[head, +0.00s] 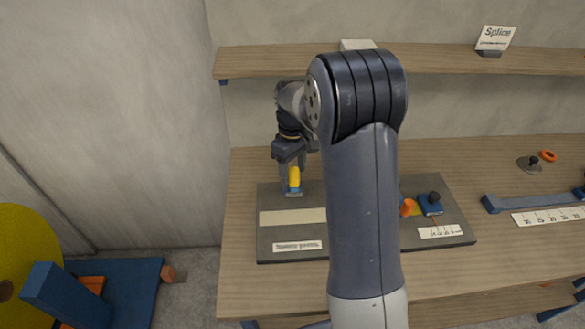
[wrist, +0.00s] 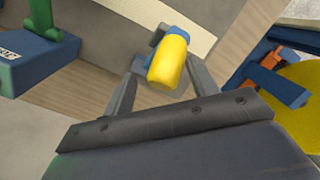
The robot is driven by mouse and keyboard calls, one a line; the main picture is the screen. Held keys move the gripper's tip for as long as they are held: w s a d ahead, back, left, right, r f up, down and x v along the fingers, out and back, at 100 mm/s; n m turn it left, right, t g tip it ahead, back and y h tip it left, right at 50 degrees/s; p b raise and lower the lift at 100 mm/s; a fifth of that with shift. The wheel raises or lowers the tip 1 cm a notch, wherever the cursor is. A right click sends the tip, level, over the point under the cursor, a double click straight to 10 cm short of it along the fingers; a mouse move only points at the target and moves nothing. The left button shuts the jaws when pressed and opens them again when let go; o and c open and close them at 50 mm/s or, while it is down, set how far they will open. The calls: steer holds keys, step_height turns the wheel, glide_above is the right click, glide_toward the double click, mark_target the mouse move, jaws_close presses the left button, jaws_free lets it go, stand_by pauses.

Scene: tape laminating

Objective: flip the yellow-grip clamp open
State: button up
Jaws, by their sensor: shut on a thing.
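The yellow-grip clamp (head: 294,179) is at the back left of the dark grey board (head: 270,202). Its yellow grip points roughly upward above a small blue and grey base. My gripper (head: 290,172) comes down on it from above, with fingers around the grip. In the wrist view the yellow grip (wrist: 169,62) sits between the two grey fingers of my gripper (wrist: 164,74), with the clamp's blue part just beyond it. My gripper is shut on the yellow grip. My arm hides the middle of the board in the head view.
A pale strip (head: 292,217) crosses the board in front of the clamp. An orange knob (head: 408,207) and a blue block (head: 430,208) with a black knob stand to the right. A wooden shelf (head: 250,65) runs above the bench. A yellow disc (head: 28,235) is at the far left.

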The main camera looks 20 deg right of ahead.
steer(key=shift+d+r, duration=0.1)
step_height(320, 180, up, 10)
steer(key=w+b, duration=0.1)
steer(key=shift+w+r, duration=0.15)
steer(key=shift+r, duration=0.1)
steer(key=f, duration=0.3)
steer(key=s+f, duration=0.1)
steer(key=f, duration=0.3)
steer(key=f+p, duration=0.1)
steer(key=f, duration=0.2)
steer(key=shift+s+f, duration=0.3)
steer(key=shift+f, duration=0.05)
steer(key=shift+s, duration=0.1)
